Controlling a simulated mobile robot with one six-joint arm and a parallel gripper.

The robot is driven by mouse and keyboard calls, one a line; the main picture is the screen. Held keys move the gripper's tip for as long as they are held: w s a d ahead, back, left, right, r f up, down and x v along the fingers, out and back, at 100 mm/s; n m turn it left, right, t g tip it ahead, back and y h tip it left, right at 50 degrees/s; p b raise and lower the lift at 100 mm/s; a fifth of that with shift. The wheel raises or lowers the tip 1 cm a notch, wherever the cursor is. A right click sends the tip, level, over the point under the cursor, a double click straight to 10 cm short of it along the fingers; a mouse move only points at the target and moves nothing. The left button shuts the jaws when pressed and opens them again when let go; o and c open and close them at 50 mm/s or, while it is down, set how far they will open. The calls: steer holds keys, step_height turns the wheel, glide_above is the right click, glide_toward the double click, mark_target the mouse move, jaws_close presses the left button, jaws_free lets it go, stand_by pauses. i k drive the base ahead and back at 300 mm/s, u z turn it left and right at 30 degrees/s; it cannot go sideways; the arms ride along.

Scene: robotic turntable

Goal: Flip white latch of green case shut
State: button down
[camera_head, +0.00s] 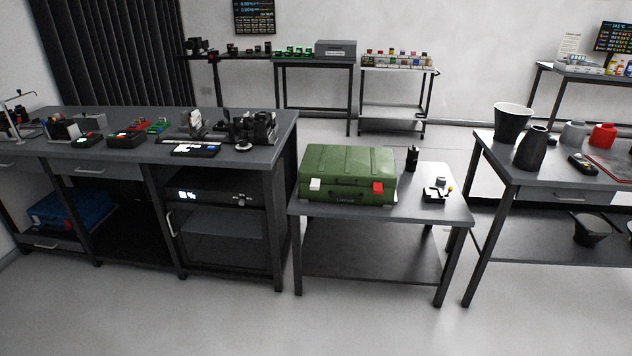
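The green case (345,163) lies on the low grey table (420,205) in the middle of the view, with its lid down. Its white latch (315,184) is at the left of the front face and seems to stick out from it. A red latch (378,187) is at the right of the same face. A dark handle sits between the two latches. From this distance I cannot tell exactly how far the white latch is open. My gripper is not in view.
A black bottle (412,158) and a small device (437,191) stand right of the case. A long workbench (130,165) is on the left, and another table (545,178) with dark vessels is on the right. The floor in front (370,325) is clear.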

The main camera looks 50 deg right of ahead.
mark_target(315, 184)
steer(key=z, duration=0.05)
steer(key=i, duration=0.9)
steer(key=u, duration=0.05)
